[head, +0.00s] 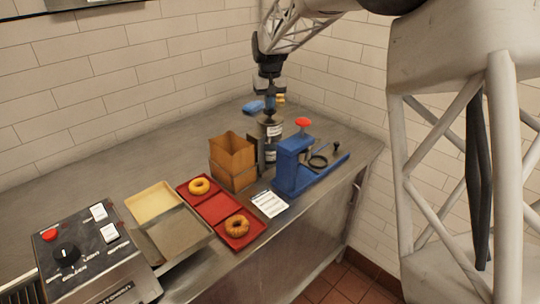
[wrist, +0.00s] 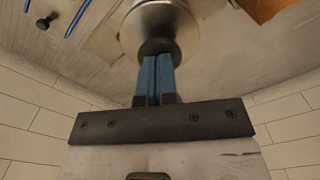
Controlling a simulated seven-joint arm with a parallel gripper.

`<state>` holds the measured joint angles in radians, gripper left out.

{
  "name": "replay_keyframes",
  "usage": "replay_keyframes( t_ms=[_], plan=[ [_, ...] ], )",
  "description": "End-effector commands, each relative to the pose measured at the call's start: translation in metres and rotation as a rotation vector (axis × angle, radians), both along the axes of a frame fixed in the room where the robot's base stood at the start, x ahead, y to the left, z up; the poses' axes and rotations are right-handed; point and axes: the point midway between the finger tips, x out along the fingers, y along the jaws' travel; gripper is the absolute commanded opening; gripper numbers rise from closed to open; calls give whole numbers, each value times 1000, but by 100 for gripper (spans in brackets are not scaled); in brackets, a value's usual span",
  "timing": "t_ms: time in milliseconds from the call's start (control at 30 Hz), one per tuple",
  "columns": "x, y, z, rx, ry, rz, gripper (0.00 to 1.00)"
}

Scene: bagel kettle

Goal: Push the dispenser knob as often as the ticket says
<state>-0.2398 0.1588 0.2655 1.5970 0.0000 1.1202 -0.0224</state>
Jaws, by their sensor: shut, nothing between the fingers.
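A metal dispenser (head: 271,131) with a white label stands at the back of the counter, beside a brown paper bag. In the wrist view its round metal top (wrist: 132,28) carries a dark knob (wrist: 155,46). My gripper (head: 270,104) is shut and empty, pointing down over the dispenser. In the wrist view its blue fingertips (wrist: 157,58) are together at the knob and partly cover it; I cannot tell whether they touch. The white ticket (head: 269,203) lies on the counter near the front edge; its print is too small to read.
A blue stand (head: 292,172) with a red knob (head: 303,122) is right of the dispenser. The brown bag (head: 233,155) is left. Red trays (head: 215,208) hold two bagels. Metal trays and a control box (head: 88,255) are at front left. The back-left counter is clear.

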Motion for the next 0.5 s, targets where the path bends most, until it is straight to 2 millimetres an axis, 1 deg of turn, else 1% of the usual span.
replay_keyframes(
  t_ms=[500],
  plan=[
    [0, 0, 24, 0, 0, 0, 0]
  ],
)
